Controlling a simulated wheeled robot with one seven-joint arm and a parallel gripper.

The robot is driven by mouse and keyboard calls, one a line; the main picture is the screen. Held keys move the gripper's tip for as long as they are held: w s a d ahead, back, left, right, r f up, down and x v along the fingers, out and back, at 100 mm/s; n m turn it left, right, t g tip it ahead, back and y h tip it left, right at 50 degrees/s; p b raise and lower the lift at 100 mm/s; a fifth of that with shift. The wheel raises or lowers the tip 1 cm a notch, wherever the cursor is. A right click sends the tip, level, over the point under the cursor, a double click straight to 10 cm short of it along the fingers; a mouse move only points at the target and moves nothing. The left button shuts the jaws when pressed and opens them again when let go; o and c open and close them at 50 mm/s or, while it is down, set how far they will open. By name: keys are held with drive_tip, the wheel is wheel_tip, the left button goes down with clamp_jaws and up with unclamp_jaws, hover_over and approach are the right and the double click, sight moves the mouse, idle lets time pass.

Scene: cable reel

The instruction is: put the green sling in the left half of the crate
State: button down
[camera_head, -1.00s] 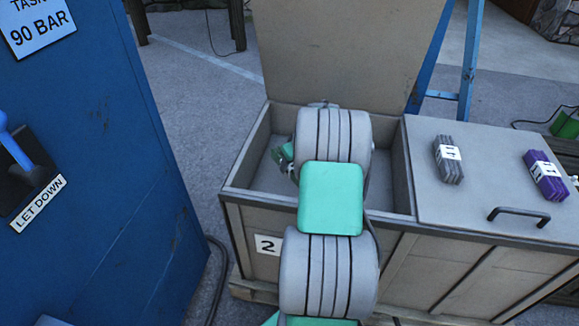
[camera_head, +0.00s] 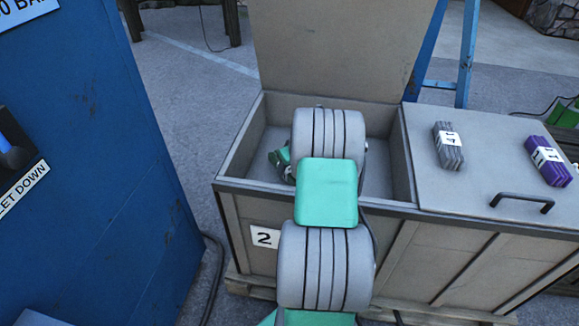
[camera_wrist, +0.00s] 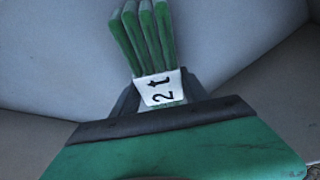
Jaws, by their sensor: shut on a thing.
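The green sling (camera_wrist: 148,35) is a folded bundle with a white "2 t" tag, seen in the wrist view. My gripper (camera_wrist: 158,95) is shut on it at the tag, with the bundle sticking out ahead. In the head view a bit of the green sling (camera_head: 279,157) shows left of my arm, over the open left half of the crate (camera_head: 228,188). My arm hides most of my gripper and much of that compartment's floor. I cannot tell whether the sling touches the floor or a wall.
The raised lid (camera_head: 335,45) stands behind the open half. A closed lid (camera_head: 440,190) covers the right half, bearing a grey sling (camera_head: 448,146), a purple sling (camera_head: 547,160) and a handle (camera_head: 522,201). A blue cabinet (camera_head: 95,180) stands at left.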

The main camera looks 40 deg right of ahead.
drive_tip(key=shift+f+b, duration=0.45)
drive_tip(key=shift+f, duration=0.1)
drive_tip(key=shift+c, duration=2.4)
unclamp_jaws()
